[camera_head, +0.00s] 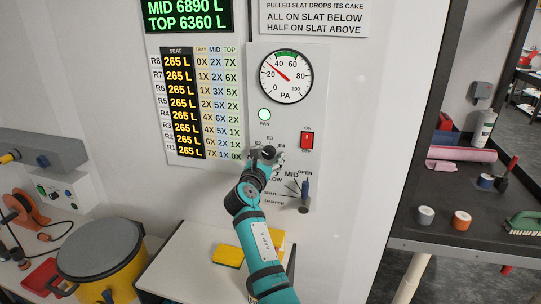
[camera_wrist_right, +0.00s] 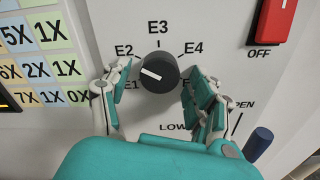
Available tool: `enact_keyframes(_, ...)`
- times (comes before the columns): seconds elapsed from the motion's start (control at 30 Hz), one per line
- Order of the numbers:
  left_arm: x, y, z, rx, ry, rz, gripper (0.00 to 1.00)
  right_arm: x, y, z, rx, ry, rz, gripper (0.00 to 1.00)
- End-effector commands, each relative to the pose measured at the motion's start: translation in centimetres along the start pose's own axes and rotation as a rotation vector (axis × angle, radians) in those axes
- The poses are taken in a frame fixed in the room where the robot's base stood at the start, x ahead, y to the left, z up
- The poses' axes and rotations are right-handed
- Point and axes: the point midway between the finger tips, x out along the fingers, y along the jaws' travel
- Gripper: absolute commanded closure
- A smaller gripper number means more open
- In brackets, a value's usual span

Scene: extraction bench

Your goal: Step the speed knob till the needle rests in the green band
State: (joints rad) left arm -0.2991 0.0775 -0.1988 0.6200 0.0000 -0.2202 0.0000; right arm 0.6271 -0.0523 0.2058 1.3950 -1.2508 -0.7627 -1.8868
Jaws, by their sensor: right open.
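The black round speed knob (camera_wrist_right: 157,72) sits on the white panel among the E1 to E4 marks. Its white line lies toward the left side, near E1 and E2; I cannot tell exactly which mark it meets. The gauge (camera_head: 286,76) in the head view has a red needle pointing up and left, near 20, left of the green band (camera_head: 286,55) at the top of the dial. My left gripper is not in view.
A red ON/OFF switch (camera_head: 307,141) is above right of the knob. A blue-handled damper lever (camera_head: 305,194) is below right. The FAN lamp (camera_head: 265,114) glows pale green. A yellow pot with a grey lid (camera_head: 100,247) stands at lower left; a dark shelf (camera_head: 448,226) is at right.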

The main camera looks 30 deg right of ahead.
Motion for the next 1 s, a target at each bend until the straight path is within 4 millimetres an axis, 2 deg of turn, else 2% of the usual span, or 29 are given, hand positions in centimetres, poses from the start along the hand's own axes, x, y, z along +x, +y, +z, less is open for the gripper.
enact_keyframes(0.2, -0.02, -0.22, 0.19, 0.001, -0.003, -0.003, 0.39, -0.02, 0.03, 0.02, 0.000, 0.000, 0.000, 0.39)
enact_keyframes(0.23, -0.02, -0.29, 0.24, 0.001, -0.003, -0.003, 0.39, -0.01, 0.03, 0.02, 0.000, 0.000, 0.000, 0.42)
enact_keyframes(0.63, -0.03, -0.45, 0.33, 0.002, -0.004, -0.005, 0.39, 0.01, 0.00, 0.00, 0.000, 0.000, 0.000, 0.94)
enact_keyframes(1.0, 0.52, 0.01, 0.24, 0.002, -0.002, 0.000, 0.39, 0.01, 0.01, -0.09, 0.064, -0.001, 0.001, 0.94)
